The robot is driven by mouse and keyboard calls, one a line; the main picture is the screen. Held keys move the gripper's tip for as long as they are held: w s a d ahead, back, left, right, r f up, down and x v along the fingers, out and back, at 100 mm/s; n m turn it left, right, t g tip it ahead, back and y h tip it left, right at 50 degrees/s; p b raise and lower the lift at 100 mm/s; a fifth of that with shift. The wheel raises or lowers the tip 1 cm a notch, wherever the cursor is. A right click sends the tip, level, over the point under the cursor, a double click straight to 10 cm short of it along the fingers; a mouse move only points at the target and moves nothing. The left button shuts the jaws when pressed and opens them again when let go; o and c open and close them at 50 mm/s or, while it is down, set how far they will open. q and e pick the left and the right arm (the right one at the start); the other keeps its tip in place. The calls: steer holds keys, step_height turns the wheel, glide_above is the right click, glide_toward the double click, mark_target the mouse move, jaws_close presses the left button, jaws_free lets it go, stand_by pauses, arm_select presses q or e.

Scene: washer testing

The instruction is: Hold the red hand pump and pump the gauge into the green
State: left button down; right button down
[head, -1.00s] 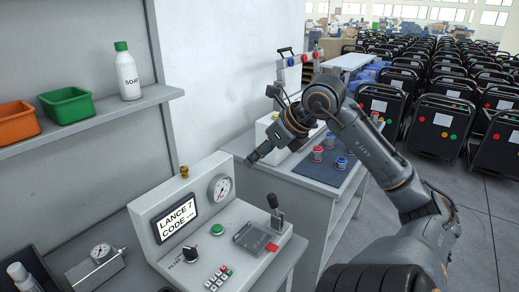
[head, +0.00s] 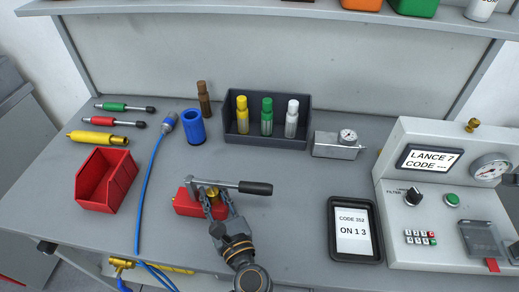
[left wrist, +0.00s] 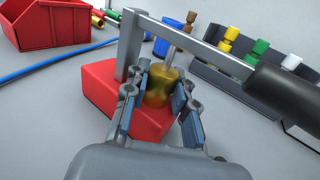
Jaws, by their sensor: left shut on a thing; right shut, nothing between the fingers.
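The red hand pump (head: 188,205) sits on the bench, with a brass cylinder (left wrist: 160,86) and a grey lever ending in a black handle (head: 256,188) that points right. My left gripper (head: 213,196) comes from the front and is shut on the pump's brass cylinder, one finger on each side in the left wrist view. A small dial gauge (head: 348,135) stands on a grey metal block at the back of the bench. A larger gauge (head: 490,168) is on the test panel. Their needles and any green zone are too small to read. My right gripper is out of view.
A blue hose (head: 147,185) runs left of the pump near a red bin (head: 106,181). A dark tray (head: 299,129) holds yellow, green and white bottles behind it. A black tablet (head: 331,252) and the test panel (head: 395,235) stand to the right.

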steer(key=w+a+f+n+g+y, duration=0.1)
steer(key=w+a+y, duration=0.1)
steer(key=a, duration=0.3)
steer(key=w+a+f+n+y, duration=0.1)
steer(key=w+a+f, duration=0.15)
steer(key=a, duration=0.25)
step_height(320, 180, up, 4)
steer(key=n+g+h, duration=0.6)
steer(key=n+h, duration=0.1)
steer(key=n, duration=0.9)
glide_above(256, 185)
steer(key=shift+f, duration=0.15)
step_height(256, 185, down, 6)
steer(key=shift+d+r, duration=0.1)
steer(key=shift+r, duration=0.1)
steer(key=shift+f, duration=0.15)
